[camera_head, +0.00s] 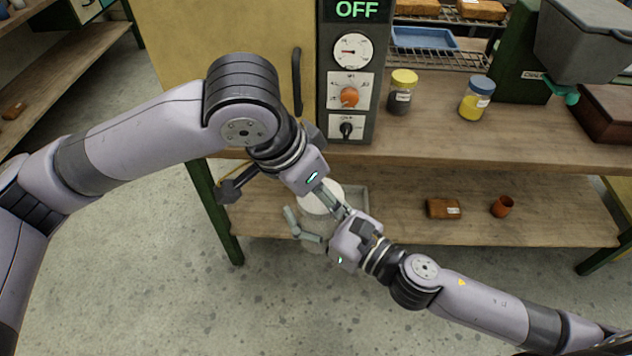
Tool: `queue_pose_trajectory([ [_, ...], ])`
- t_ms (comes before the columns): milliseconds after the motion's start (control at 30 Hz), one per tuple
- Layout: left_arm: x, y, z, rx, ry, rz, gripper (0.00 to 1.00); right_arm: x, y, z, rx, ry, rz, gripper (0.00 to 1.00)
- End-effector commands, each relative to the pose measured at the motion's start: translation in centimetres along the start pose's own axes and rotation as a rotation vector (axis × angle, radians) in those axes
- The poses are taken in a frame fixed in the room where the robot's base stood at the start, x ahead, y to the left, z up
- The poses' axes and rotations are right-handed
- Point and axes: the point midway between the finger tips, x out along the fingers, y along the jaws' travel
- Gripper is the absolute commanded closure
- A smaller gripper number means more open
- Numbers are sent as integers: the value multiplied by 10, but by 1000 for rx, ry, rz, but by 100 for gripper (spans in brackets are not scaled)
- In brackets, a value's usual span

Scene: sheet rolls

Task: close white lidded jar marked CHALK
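A round white lid or jar top (322,197) shows on the lower shelf, partly covered by both grippers. A pale jar body seems to show below it, mostly hidden. No CHALK marking can be read. My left gripper (331,199) comes down from the upper left and its fingers overlap the white top's right side. My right gripper (316,220) reaches in from the lower right. One of its fingers bends out at the jar's left side. The grippers overlap closely, so I cannot tell whether either one holds the jar or lid, or whether the lid is seated.
A grey tray (358,197) lies partly behind the grippers. A brown block (443,208) and an orange-brown cup (502,206) stand right on the lower shelf (560,222). Above, the worktop (430,140) holds a yellow-lidded jar (402,92), a blue-lidded jar (476,98) and a control panel (347,128).

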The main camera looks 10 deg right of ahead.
Motion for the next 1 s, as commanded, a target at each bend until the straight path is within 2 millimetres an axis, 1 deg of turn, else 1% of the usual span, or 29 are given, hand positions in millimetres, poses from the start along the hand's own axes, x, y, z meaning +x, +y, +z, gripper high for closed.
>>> queue_pose_trajectory([
  [567, 2, 0, 1, 0, 0, 0, 55, 0, 0, 1, -1, -2, 0, 100],
  [1000, 9, 0, 4, 0, 0, 0, 55, 0, 0, 1, -1, -2, 0, 100],
])
